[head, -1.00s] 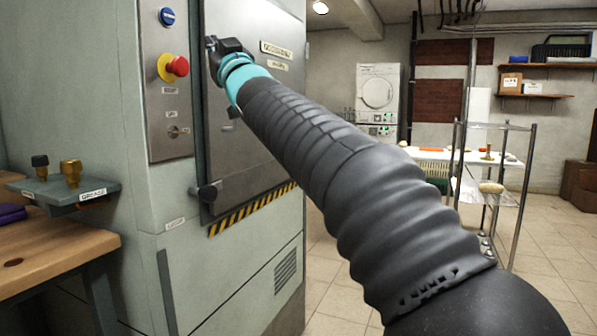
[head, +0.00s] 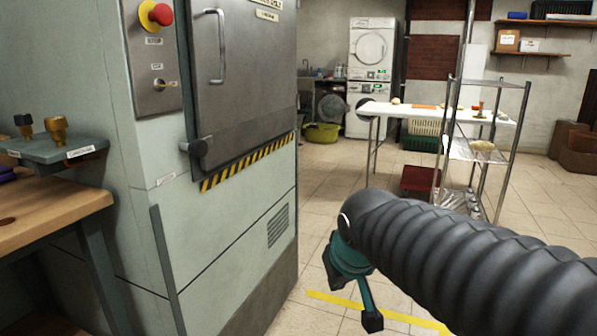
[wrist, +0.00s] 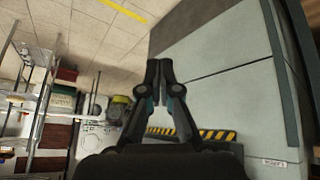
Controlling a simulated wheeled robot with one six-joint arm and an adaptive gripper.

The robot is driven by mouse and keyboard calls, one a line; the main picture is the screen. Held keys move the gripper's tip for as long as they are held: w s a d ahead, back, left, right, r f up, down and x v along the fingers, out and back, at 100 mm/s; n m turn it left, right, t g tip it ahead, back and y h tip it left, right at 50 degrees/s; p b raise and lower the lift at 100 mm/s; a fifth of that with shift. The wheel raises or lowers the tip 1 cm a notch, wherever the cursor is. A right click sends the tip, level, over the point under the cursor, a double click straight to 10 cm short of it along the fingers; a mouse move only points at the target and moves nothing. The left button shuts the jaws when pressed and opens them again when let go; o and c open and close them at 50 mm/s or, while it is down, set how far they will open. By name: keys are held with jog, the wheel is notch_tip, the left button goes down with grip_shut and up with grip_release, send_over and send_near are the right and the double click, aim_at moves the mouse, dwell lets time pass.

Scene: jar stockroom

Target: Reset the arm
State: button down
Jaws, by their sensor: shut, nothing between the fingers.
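My gripper (wrist: 159,68) shows in the wrist view with its two dark fingers together and nothing between them. In the head view my arm comes in from the right, and its teal wrist hangs low over the floor, in front of the grey machine's right side. The machine (head: 225,225) has a closed steel door (head: 243,90) with a vertical bar handle (head: 219,45). My wrist is well apart from the door.
A wooden bench (head: 50,217) with a small grey shelf (head: 60,153) stands at the left. A wire rack (head: 487,84) and a white table (head: 420,111) stand behind my arm. Tiled floor with a yellow line (head: 330,299) lies open between the machine and rack.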

jog(key=s+d+f+m, duration=0.1)
jog(key=s+d+f, duration=0.2)
jog(key=s, duration=0.4)
jog(key=s+d+f+m, duration=0.2)
jog(key=s+d, duration=0.3)
jog(key=s, duration=0.3)
jog(key=shift+s+d+f+g+h, duration=0.15)
jog(key=shift+d+f+g+h, duration=0.25)
dwell(4.0)
